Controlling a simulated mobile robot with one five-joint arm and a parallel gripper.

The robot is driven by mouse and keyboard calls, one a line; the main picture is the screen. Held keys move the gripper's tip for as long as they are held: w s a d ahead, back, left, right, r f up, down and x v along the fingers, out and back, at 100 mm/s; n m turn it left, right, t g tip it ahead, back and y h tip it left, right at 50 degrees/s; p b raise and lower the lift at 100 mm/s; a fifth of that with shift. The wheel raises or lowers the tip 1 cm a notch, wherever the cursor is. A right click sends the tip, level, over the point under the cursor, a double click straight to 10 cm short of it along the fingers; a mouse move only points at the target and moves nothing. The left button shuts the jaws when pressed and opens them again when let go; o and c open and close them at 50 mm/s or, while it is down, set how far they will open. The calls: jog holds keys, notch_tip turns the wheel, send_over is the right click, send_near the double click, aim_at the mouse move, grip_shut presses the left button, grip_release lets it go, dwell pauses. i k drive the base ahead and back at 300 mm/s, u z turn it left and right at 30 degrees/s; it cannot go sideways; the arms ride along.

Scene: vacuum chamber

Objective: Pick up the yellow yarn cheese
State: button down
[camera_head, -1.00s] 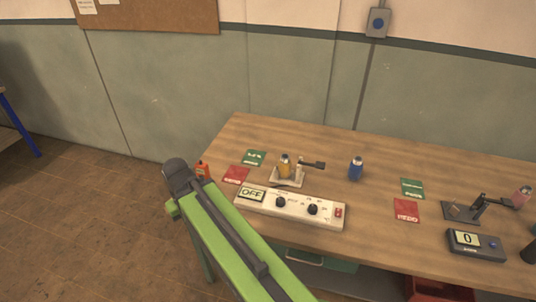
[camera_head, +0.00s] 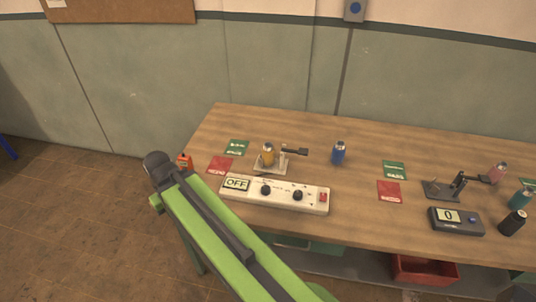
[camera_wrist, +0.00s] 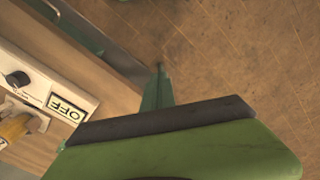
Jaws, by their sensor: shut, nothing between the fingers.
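The yellow yarn cheese (camera_head: 268,154) stands upright on a small light stand with a dark lever, at the left part of the wooden workbench (camera_head: 350,135). In the wrist view it is partly cut off at the left edge (camera_wrist: 14,127). My gripper (camera_wrist: 165,121) shows as a green body with a dark edge across the bottom of the wrist view. It is shut and empty, apart from the yellow cheese and to its right in that view. Separate fingertips are hard to make out.
A white control box (camera_head: 285,195) reading OFF stands in front of the stand. A blue cheese (camera_head: 339,153) stands right of it. A small orange item (camera_head: 184,161) is by my arm. A scale (camera_head: 456,221) and more cheeses are at right. The floor left of the bench is clear.

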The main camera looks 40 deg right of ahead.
aim_at(268, 152)
jog(key=u, duration=4.65)
jog(key=i, duration=0.1)
jog(key=z, duration=2.45)
jog(key=k, duration=0.8)
jog(key=z, duration=1.65)
jog(key=i, duration=1)
jog(key=u, duration=0.05)
